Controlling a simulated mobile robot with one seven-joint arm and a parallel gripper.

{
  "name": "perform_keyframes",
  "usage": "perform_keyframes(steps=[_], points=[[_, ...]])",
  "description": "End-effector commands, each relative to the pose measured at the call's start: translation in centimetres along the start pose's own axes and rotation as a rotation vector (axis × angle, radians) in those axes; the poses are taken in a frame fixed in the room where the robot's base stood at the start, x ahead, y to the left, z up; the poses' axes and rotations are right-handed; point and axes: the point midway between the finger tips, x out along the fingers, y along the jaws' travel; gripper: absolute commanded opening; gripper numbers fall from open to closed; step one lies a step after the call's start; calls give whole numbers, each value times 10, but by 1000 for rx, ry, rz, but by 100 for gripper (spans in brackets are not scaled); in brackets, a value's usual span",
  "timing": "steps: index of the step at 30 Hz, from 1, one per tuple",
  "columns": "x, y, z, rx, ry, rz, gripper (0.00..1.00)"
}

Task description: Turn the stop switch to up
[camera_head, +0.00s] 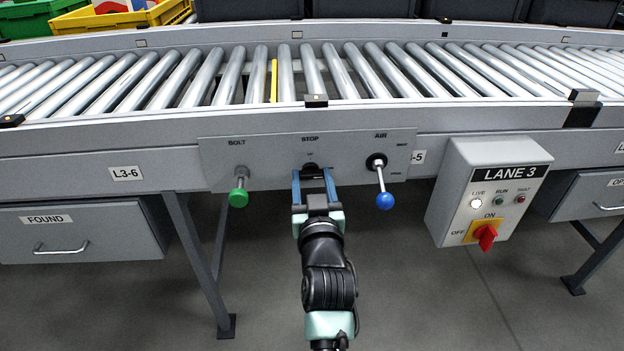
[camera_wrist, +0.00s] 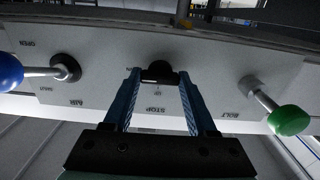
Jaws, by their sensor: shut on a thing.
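The stop switch (camera_head: 312,170) is a small black part on the grey control panel (camera_head: 270,160), under the label STOP with a small UP mark. My gripper (camera_head: 312,174) reaches it from below and in front, its blue fingers on either side. In the wrist view, which looks upside down, the black stop switch (camera_wrist: 160,72) sits between the fingertips of my gripper (camera_wrist: 158,78). The gripper is shut on it. The fingers hide part of the switch, so I cannot tell its exact position.
The green-ended BOLT lever (camera_head: 238,192) hangs left of my gripper, and the blue-ended AIR lever (camera_head: 382,190) hangs right. The LANE 3 box (camera_head: 470,165) with a red knob (camera_head: 486,236) stands farther right. Conveyor rollers (camera_head: 230,75) run above. Drawers sit at both sides.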

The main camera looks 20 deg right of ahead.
Motion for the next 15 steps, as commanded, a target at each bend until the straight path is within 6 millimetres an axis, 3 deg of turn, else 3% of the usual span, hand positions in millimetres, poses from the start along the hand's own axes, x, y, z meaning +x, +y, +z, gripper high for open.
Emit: perform_keyframes(steps=[8,15], points=[[0,1,0,-124,0,1,2],[0,1,0,-332,0,1,2]])
